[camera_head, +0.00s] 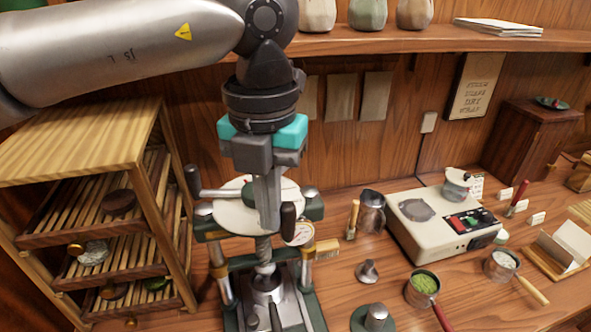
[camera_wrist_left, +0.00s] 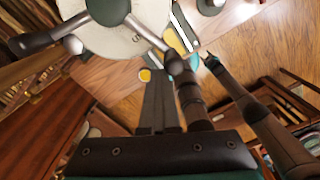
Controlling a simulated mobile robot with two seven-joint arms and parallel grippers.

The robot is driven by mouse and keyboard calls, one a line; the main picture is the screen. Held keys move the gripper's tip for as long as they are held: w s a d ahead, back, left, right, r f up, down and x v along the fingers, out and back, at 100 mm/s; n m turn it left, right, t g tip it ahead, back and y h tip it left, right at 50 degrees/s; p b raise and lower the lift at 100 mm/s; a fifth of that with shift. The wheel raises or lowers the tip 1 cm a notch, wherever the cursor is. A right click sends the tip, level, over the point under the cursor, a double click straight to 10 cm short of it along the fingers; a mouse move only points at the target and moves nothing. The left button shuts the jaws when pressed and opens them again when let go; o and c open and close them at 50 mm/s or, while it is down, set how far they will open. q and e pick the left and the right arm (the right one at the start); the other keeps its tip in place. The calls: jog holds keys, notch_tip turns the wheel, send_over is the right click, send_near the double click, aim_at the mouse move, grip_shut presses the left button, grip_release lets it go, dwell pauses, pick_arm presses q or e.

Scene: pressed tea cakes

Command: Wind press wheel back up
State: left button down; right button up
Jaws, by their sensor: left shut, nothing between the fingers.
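The tea press (camera_head: 222,268) stands on the counter at lower centre. Its wheel on top shows a pale disc (camera_head: 232,215) and spokes with dark grips, one at the left (camera_head: 193,181) and one at the right (camera_head: 288,216). My left gripper (camera_head: 268,226) points down over the wheel's right side. Its fingers are shut and empty, beside the right grip and not around it. In the left wrist view the shut fingers (camera_wrist_left: 160,80) lie next to a dark grip (camera_wrist_left: 189,97), with the wheel hub (camera_wrist_left: 108,8) above. Whether they touch the grip I cannot tell.
A wooden rack (camera_head: 82,150) with slatted shelves stands close at the left. A shelf (camera_head: 400,42) with jars runs above.

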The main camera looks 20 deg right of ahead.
pick_arm(q)
jog(key=shift+w+d, duration=0.15)
jog(key=shift+d, duration=0.75)
jog(key=shift+w+d, duration=0.15)
jog(key=shift+d, duration=0.7)
jog(key=shift+w+d+p, duration=0.35)
jog(key=shift+w+d, duration=0.15)
jog(key=shift+d, duration=0.25)
jog(key=shift+w+d+p, duration=0.35)
jog(key=shift+w+d, duration=0.15)
jog(key=shift+d, duration=0.2)
